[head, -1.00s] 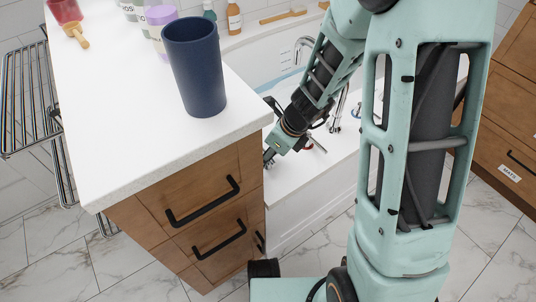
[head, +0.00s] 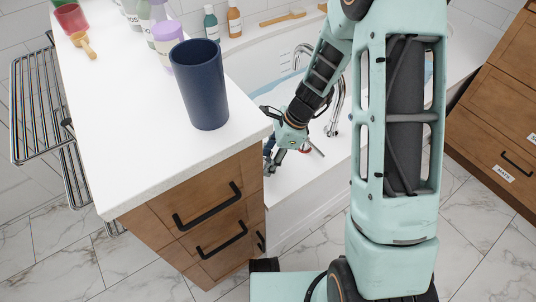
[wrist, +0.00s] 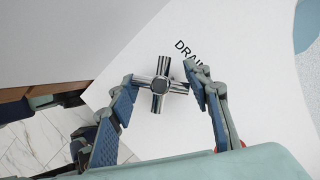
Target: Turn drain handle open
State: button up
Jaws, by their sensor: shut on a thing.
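The drain handle (wrist: 159,86) is a chrome cross with a dark round hub, on a white surface beside the black letters "DRAIN" in the wrist view. My gripper (wrist: 160,82) has one blue-padded finger on each side of it and is shut on the cross arms. The left fingertip meets the left arm and the right fingertip the right arm. The last letters of the label are hidden behind the right finger. In the head view my gripper (head: 272,160) reaches down beside the cabinet at the tub deck; the handle cannot be made out there.
A wooden cabinet (head: 215,215) with a white top (head: 130,120) stands close left of my gripper. A dark blue cup (head: 200,85) is near its edge. Behind are the bathtub (head: 262,62) and a chrome faucet (head: 336,105).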

jog(key=n+g+p, duration=0.1)
jog(key=n+p, duration=0.1)
jog(key=n, duration=0.1)
jog(key=shift+s+r+n, duration=0.1)
jog(key=shift+n, duration=0.3)
jog(key=n+g+h+p, duration=0.1)
jog(key=n, duration=0.3)
jog(key=shift+g, duration=0.4)
jog(key=shift+n+h, duration=0.3)
jog(key=shift+n, duration=0.3)
jog(key=shift+c, duration=1.2)
jog(key=shift+w, duration=0.35)
jog(key=o, duration=1.1)
jog(key=shift+c, duration=0.2)
jog(key=shift+o, duration=1.4)
jog(key=shift+s, duration=0.15)
jog(key=v, duration=1.2)
